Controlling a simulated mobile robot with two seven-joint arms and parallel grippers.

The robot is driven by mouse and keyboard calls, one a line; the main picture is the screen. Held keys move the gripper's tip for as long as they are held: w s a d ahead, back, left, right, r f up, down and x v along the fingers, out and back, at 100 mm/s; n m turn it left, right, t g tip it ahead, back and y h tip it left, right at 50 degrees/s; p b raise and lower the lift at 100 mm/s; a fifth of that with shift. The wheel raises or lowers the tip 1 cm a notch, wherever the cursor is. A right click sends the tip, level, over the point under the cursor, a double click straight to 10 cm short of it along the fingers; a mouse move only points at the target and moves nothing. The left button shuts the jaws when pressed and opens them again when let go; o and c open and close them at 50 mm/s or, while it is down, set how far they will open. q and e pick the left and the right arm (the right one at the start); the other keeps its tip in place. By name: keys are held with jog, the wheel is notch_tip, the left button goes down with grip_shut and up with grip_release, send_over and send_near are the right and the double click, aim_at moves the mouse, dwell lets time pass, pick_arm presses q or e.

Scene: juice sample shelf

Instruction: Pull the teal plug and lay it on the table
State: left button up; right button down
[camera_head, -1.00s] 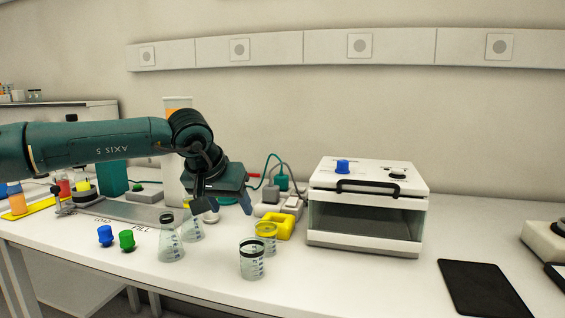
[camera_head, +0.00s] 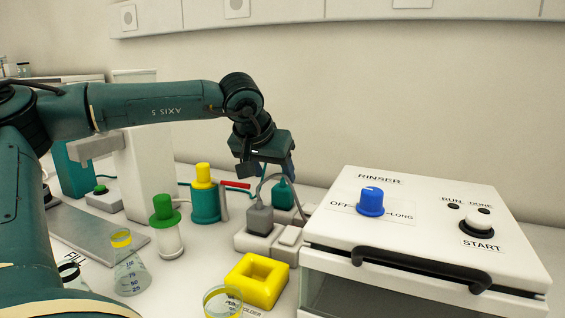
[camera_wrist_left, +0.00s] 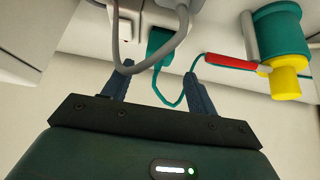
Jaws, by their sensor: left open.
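The teal plug (camera_head: 284,194) stands upright in the far part of the white power strip (camera_head: 289,238), with a grey plug (camera_head: 259,219) beside it. My left gripper (camera_head: 266,172) is open and empty, just above and behind the plugs. In the left wrist view, the teal plug (camera_wrist_left: 159,42) lies beyond the open fingertips of the left gripper (camera_wrist_left: 154,82), roughly between them, apart from both. A grey cable (camera_wrist_left: 150,66) loops in front of the plug there and partly hides it. My right gripper is not in view.
The rinser (camera_head: 430,225) stands right of the strip. A yellow holder (camera_head: 257,281) and beakers are in front.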

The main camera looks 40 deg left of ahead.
aim_at(280, 189)
pick_arm(q)
jog(key=shift+w+a+f+b, duration=0.1)
jog(key=shift+w+f+b, duration=0.1)
jog(key=shift+f+b, duration=0.3)
jog(key=b+x, duration=0.2)
jog(key=x, duration=0.3)
jog(key=shift+w+f, duration=0.25)
jog(key=shift+f, duration=0.05)
jog(key=shift+x, duration=0.95)
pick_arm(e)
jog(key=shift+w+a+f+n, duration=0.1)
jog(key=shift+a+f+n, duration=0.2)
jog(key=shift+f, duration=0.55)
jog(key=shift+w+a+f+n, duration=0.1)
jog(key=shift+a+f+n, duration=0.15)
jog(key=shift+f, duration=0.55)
pick_arm(q)
jog(key=shift+r, duration=0.1)
jog(key=c, duration=1.1)
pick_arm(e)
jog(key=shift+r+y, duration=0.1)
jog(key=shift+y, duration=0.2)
